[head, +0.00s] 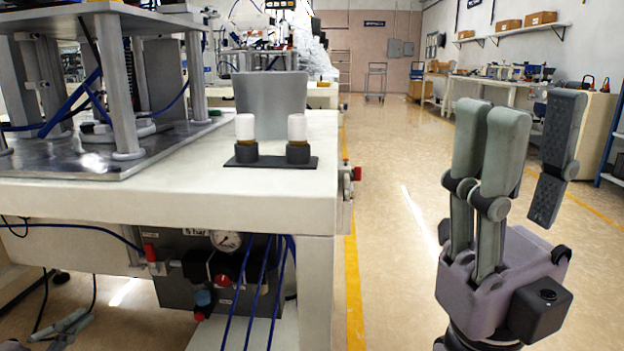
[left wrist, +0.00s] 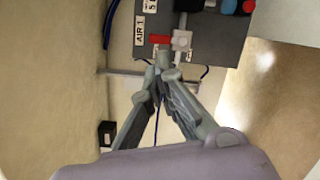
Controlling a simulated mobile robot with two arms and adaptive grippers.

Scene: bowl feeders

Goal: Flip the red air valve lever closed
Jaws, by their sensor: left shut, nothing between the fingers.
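The red air valve lever (head: 150,252) stands upright above its pale valve body (head: 157,268), at the left side of the dark panel under the bench. In the left wrist view the red lever (left wrist: 159,39) lies sideways beside the white valve body (left wrist: 181,40), near an "AIR 1" label. My left gripper (head: 82,318) is low at the left edge in the head view, left of and below the valve. Its fingers (left wrist: 166,66) are shut and empty, with tips just short of the valve in the picture; contact cannot be told. My right gripper (head: 528,150) is open and empty over the aisle.
The dark panel (head: 178,291) also carries a pressure gauge (head: 226,240), a blue knob (head: 203,298) and red parts. Blue hoses (head: 262,290) hang in front of its right side. The white bench (head: 250,208) overhangs the panel. The aisle floor at right is clear.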

